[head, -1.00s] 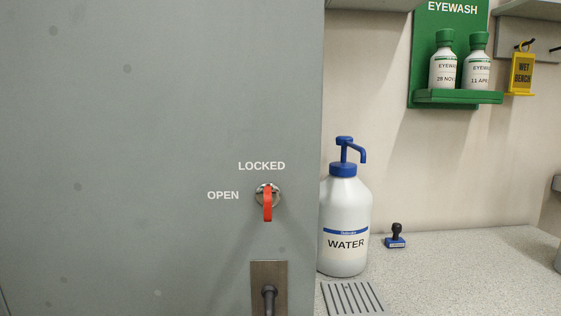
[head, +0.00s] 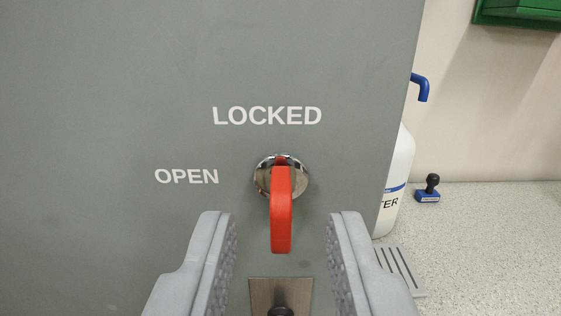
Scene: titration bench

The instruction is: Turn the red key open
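The red key (head: 281,212) sits in a round metal lock (head: 302,183) on the grey cabinet door (head: 90,90). Its grip hangs straight down from the lock, in line below the word LOCKED (head: 267,115). The word OPEN (head: 187,176) is to the left of the lock. My gripper (head: 280,228) is open, with one grey finger to the left of the key and one to the right. Both fingertips are apart from the key, level with its lower part. How far they are from the door is hard to tell.
A metal plate with a dark handle (head: 282,297) is on the door below the key. Right of the door edge, a white water bottle (head: 398,185), a blue stamp (head: 428,190) and a slotted plate (head: 398,268) are on the speckled bench (head: 500,240).

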